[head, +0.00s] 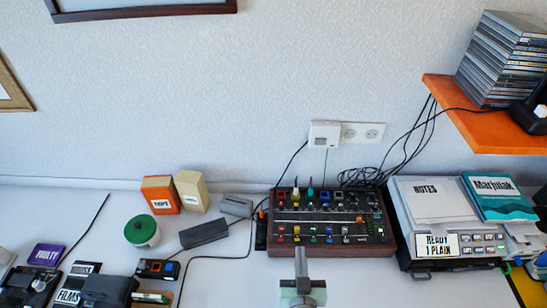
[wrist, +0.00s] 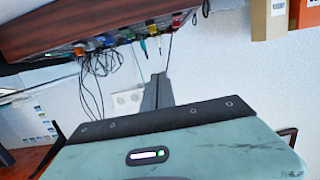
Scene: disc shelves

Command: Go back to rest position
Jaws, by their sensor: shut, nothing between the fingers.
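My gripper (head: 300,252) shows at the bottom middle of the head view, pointing at the front edge of a mixer-like box (head: 332,253) with wooden sides and coloured knobs. In the wrist view, which is upside down, my gripper (wrist: 158,78) has its grey fingers together with nothing between them. The mixer's wooden side (wrist: 60,32) and its knobs show above the fingers there. I cannot tell whether the fingertips touch the mixer or are just apart from it.
A white device (head: 405,220) with notes stands right of the mixer, below an orange shelf (head: 470,125) with stacked discs. A green pot (head: 142,231), small boxes (head: 160,195) and black gadgets lie left. Cables run to a wall socket (head: 362,132). The upper middle is free.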

